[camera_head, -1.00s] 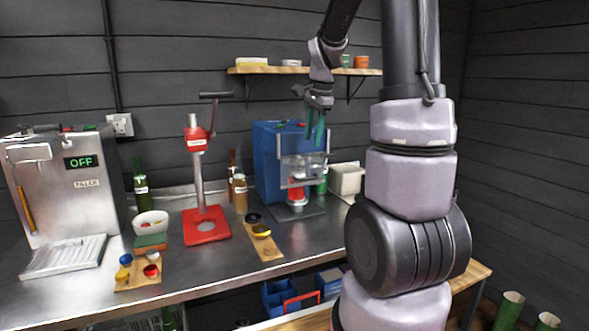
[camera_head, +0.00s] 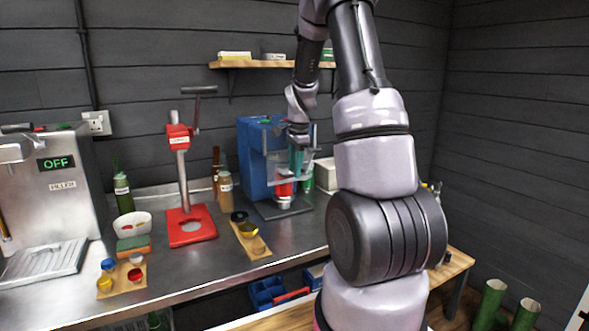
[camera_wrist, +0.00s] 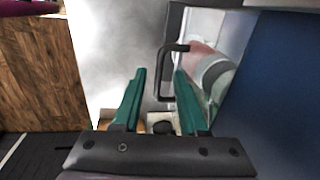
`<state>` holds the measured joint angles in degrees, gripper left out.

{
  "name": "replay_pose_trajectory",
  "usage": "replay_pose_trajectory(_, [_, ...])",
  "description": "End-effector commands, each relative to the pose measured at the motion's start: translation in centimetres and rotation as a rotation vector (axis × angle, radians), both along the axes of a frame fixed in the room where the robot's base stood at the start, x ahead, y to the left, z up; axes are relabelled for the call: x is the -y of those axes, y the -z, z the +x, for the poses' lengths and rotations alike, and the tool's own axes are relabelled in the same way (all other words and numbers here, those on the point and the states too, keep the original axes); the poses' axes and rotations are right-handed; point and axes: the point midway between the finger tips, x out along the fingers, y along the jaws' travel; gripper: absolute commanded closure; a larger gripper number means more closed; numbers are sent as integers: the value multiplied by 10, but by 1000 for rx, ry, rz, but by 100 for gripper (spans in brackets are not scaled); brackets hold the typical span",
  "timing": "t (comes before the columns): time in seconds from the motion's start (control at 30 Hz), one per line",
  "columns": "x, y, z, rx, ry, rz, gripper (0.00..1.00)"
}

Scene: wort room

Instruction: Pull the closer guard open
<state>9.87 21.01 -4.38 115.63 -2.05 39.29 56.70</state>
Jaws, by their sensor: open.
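The closer (camera_head: 253,166) is a blue machine on the steel bench in the head view; its blue side fills the right of the wrist view (camera_wrist: 285,95). Its clear guard (camera_head: 277,168) covers the front, over a red and metal part, and looks closed. A dark bent guard handle (camera_wrist: 162,70) shows in the wrist view. My gripper (camera_head: 298,160) is in front of the guard. Its teal fingers (camera_wrist: 160,75) are open and stand on either side of the handle, apart from each other. Contact with the handle cannot be told.
A red lever press (camera_head: 190,225) stands left of the closer, with bottles behind. A wooden board with caps (camera_head: 258,246) lies in front. The silver filler (camera_head: 75,205) is at far left. A wooden shelf (camera_head: 235,64) hangs above. Blue bins (camera_head: 268,293) sit below the bench.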

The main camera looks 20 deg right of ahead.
Motion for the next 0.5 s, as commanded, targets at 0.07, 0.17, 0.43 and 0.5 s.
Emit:
replay_pose_trajectory(0.07, [0,3,0,-1,0,1,58])
replay_pose_trajectory(0.17, [0,4,0,-1,0,1,58])
replay_pose_trajectory(0.43, [0,4,0,0,0,1,100])
replay_pose_trajectory(0.5, [0,4,0,0,0,1,100])
